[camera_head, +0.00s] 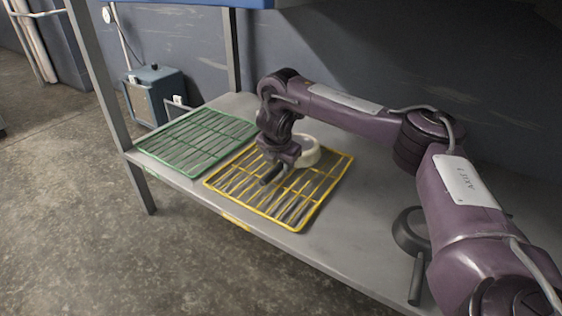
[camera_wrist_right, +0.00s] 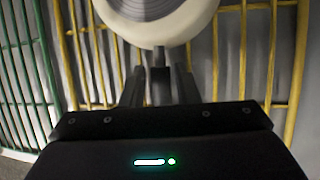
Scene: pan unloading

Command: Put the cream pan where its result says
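The cream pan (camera_head: 309,150) rests on the yellow wire rack (camera_head: 322,206), near its back edge. In the right wrist view, its round cream rim and grey ringed inside (camera_wrist_right: 160,38) show at the top, cut off by the frame. Its dark handle (camera_wrist_right: 161,88) points toward my wrist. My right gripper (camera_head: 279,166) is over the handle, with one finger on each side of it. In the right wrist view, a narrow gap seems to show between the handle and each finger, so the gripper (camera_wrist_right: 160,87) looks open. My left gripper is out of view.
A green wire rack (camera_head: 198,142) lies left of the yellow one on the grey shelf (camera_head: 345,245). A dark pan (camera_head: 408,232) sits at the right, partly behind my right arm. A shelf post (camera_head: 105,95) stands at the left, and a wall closes off the back.

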